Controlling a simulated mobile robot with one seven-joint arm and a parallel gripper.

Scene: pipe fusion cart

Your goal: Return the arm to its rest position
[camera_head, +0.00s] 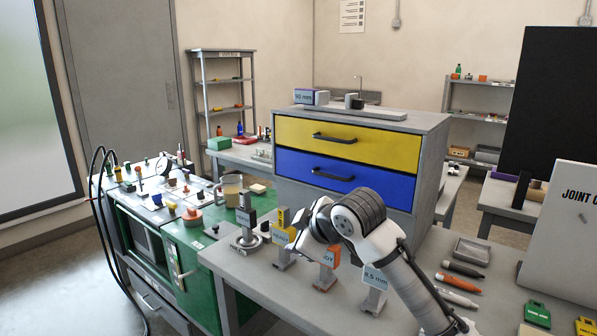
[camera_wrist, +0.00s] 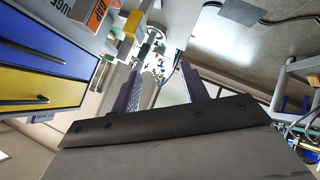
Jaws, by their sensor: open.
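My arm (camera_head: 385,255) reaches in from the lower right of the head view and bends over at its top joint. My gripper (camera_head: 298,240) is at the left end of the arm, above the grey bench and in front of the drawer cabinet. In the wrist view my gripper (camera_wrist: 163,78) shows two dark fingers standing apart, with nothing between them. The fingertips are hard to make out in the head view.
Labelled stands, including an orange one (camera_head: 327,270) and a grey one (camera_head: 374,290), stand close below my arm. The cabinet (camera_head: 430,165) with yellow and blue drawers stands behind. A green cart (camera_head: 205,262) is left. A grey tray (camera_head: 471,251) and pens lie right.

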